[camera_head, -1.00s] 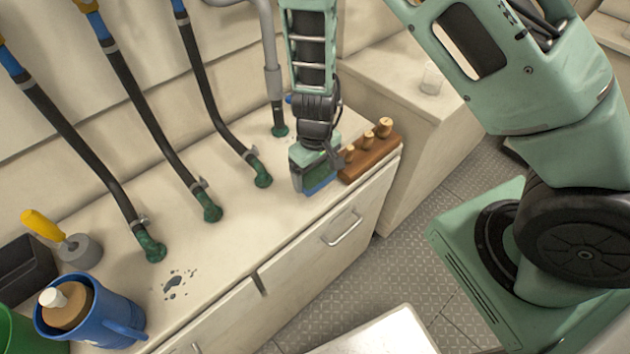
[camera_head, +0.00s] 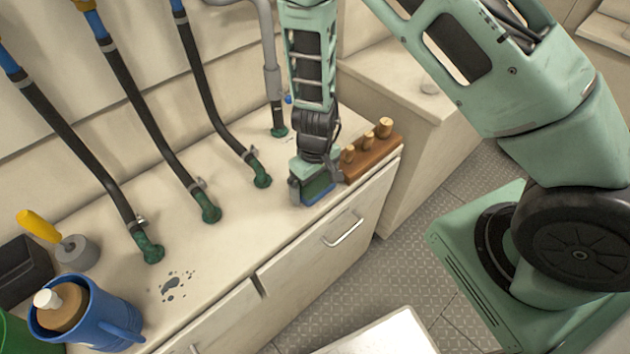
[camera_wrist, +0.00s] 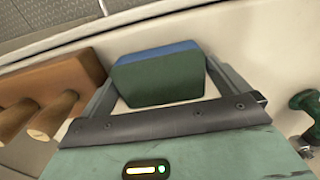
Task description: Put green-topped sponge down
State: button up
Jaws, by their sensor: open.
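The green-topped sponge (camera_wrist: 160,78), with a blue lower layer, lies on the cream counter near its front edge. It also shows in the head view (camera_head: 318,190), partly covered by my gripper. My gripper (camera_head: 312,192) points down over the sponge with its jaws open. In the wrist view my gripper's two fingers (camera_wrist: 160,85) stand on either side of the sponge, with a visible gap on the right; on the left I cannot tell whether a finger touches it.
A wooden rack with pegs (camera_head: 372,155) stands close beside my gripper on the right. Hoses with green fittings (camera_head: 262,175) rise behind and left. A blue mug (camera_head: 90,320) holds a bottle at the far left. Dark spots (camera_head: 173,288) mark the counter. Clear counter lies between.

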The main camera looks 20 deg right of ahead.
aim_at(315, 182)
notch_tip(315, 182, up, 11)
jog(key=p, duration=0.2)
jog(key=s+a+r+n+g+y, duration=0.1)
jog(key=s+a+r+y, duration=0.1)
jog(key=s+a+r, duration=0.75)
jog(key=s+d+r+n+t+h, duration=0.1)
jog(key=s+d+r+n, duration=0.2)
jog(key=s+r, duration=0.7)
jog(key=shift+s+d, duration=0.15)
jog(key=shift+s, duration=0.15)
jog(key=shift+r, duration=0.1)
